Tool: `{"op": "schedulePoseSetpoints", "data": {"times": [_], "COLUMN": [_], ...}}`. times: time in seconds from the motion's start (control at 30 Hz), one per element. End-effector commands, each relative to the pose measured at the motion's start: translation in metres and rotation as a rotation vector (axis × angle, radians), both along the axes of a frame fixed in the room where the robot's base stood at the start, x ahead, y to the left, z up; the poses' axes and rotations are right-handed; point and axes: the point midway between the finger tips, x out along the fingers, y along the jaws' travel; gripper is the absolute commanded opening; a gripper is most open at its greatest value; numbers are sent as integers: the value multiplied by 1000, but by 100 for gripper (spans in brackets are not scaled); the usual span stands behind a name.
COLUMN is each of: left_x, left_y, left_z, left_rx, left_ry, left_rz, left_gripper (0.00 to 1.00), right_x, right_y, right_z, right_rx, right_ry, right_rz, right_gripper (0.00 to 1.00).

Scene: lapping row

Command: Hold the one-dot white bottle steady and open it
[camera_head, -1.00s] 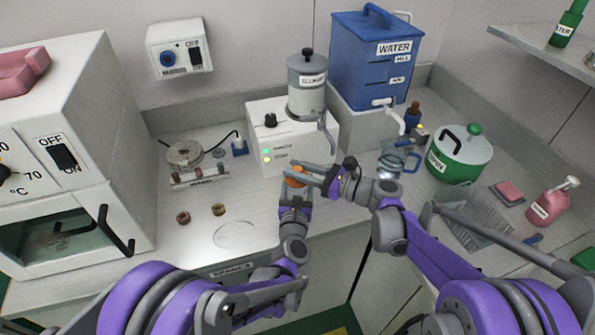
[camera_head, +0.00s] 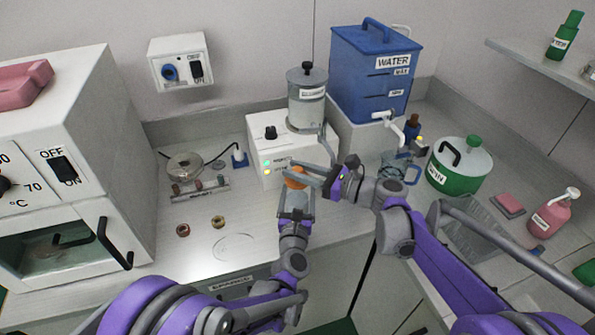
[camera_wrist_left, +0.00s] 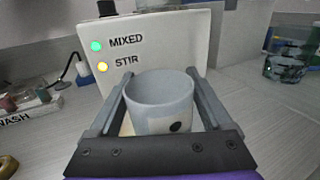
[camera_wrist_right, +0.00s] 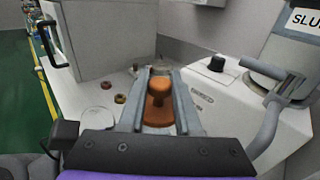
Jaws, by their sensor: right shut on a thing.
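The white bottle (camera_wrist_left: 160,118) has one black dot on its pale label, and its mouth is uncovered and open. In the left wrist view it sits between the fingers of my left gripper (camera_wrist_left: 158,88), which is shut on its sides. The head view shows the bottle (camera_head: 296,204) upright over the front of the worktop. My right gripper (camera_head: 308,172) is shut on an orange stopper (camera_wrist_right: 158,95), just above the bottle in the head view. The stopper also shows in the head view (camera_head: 296,181). Whether the bottle touches the worktop cannot be told.
A white stirrer box (camera_head: 275,165) with a slurry vessel (camera_head: 307,100) and spout stands close behind. A glass jug (camera_head: 395,168), a blue water tank (camera_head: 372,75) and a green pot (camera_head: 458,175) are to the right. Two small rings (camera_head: 218,222) lie on the worktop to the left.

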Motion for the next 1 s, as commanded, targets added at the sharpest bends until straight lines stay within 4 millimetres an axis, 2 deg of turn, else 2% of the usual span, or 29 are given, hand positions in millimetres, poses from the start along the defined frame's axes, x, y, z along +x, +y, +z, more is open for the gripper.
{"op": "schedulePoseSetpoints", "data": {"times": [0.03, 0.07, 0.1, 0.3, 0.43, 0.57, 0.8, 1.0], "left_x": [0, 0, 0, 0, -10, -32, -84, -112], "left_y": [0, 0, 0, 0, 0, 2, 6, 8], "left_z": [0, 0, 0, 0, 0, 0, -1, 0], "left_rx": [0, 0, 0, 0, 0, -1, -1, -1], "left_ry": [0, 0, 0, 0, 0, 0, 0, 0], "left_rz": [0, 0, 0, 0, -1, -3, -2, -1], "left_gripper": [94, 99, 100, 100, 100, 100, 100, 100], "right_x": [0, 0, 0, 0, 0, 0, 0, 0], "right_y": [0, 0, 0, 0, 0, 0, 0, 0], "right_z": [0, 0, 0, 0, -1, -3, -8, -10], "right_rx": [0, 0, 0, 0, 0, 0, 0, 0], "right_ry": [0, 0, 0, 0, 0, 1, 2, 3], "right_rz": [0, 0, 0, 0, 0, 0, 0, 0], "right_gripper": [0, 0, 0, 0, 0, 0, 0, 0]}}
